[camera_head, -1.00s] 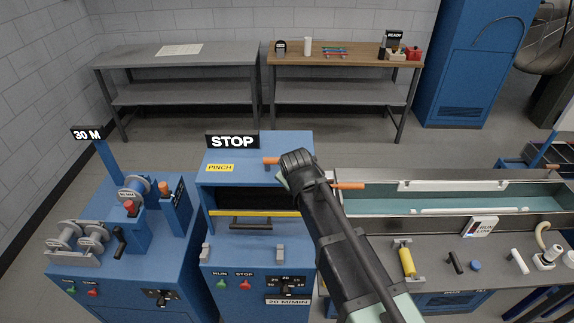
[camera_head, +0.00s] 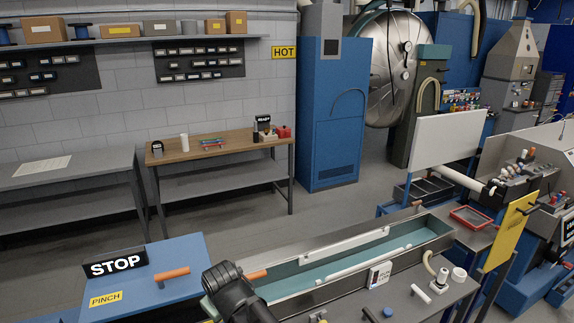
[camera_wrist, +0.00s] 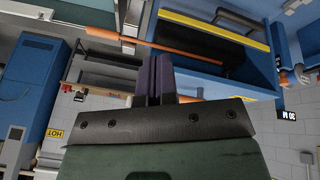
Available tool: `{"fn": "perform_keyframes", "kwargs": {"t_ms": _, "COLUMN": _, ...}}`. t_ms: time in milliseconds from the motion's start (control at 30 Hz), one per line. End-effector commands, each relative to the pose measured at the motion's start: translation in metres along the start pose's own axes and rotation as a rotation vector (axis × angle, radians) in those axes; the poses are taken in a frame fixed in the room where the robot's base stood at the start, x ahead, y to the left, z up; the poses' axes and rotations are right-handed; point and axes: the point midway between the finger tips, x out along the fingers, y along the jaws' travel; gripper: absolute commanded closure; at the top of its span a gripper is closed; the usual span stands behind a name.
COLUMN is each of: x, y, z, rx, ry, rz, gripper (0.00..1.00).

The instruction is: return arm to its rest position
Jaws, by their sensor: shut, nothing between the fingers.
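My gripper (camera_wrist: 154,79) shows in the wrist view with its two dark fingers together and nothing between them. An orange rod (camera_wrist: 165,46) lies beyond the fingertips there, beside the blue machine. In the head view my dark wrist is at the bottom, left of centre; the fingers are hidden there. An orange piece (camera_head: 172,273) lies on the blue PINCH machine (camera_head: 190,250) left of my wrist, and another orange piece (camera_head: 255,274) sticks out to its right. I cannot tell whether my gripper touches either one.
A long steel trough (camera_head: 345,262) with a teal inside runs right of my wrist. The STOP sign (camera_head: 115,263) stands on the PINCH machine. A yellow panel (camera_head: 511,230) stands at the right. A wooden bench (camera_head: 222,146) and a blue cabinet (camera_head: 335,115) stand behind, beyond open floor.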

Motion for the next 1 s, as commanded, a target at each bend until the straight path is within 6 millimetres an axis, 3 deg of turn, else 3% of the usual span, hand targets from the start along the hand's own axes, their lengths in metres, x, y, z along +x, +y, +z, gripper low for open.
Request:
{"fn": "perform_keyframes", "kwargs": {"t_ms": 33, "x": 0.033, "y": 0.017, "z": 0.054, "rx": 0.111, "ry": -0.073, "rz": -0.010, "gripper": 1.00}}
{"fn": "perform_keyframes", "kwargs": {"t_ms": 200, "x": 0.088, "y": 0.076, "z": 0.209, "rx": 0.515, "ry": -0.305, "rz": -0.045, "gripper": 1.00}}
{"fn": "perform_keyframes", "kwargs": {"t_ms": 300, "x": 0.116, "y": 0.101, "z": 0.291, "rx": 0.715, "ry": -0.381, "rz": -0.054, "gripper": 1.00}}
{"fn": "perform_keyframes", "kwargs": {"t_ms": 400, "x": 0.135, "y": 0.124, "z": 0.347, "rx": 0.846, "ry": -0.394, "rz": -0.042, "gripper": 1.00}}
{"fn": "perform_keyframes", "kwargs": {"t_ms": 500, "x": 0.141, "y": 0.142, "z": 0.372, "rx": 0.916, "ry": -0.396, "rz": -0.027, "gripper": 1.00}}
{"fn": "perform_keyframes", "kwargs": {"t_ms": 567, "x": 0.139, "y": 0.147, "z": 0.377, "rx": 0.932, "ry": -0.396, "rz": -0.023, "gripper": 1.00}}
{"fn": "perform_keyframes", "kwargs": {"t_ms": 1000, "x": 0.135, "y": 0.148, "z": 0.375, "rx": 0.931, "ry": -0.395, "rz": -0.021, "gripper": 1.00}}
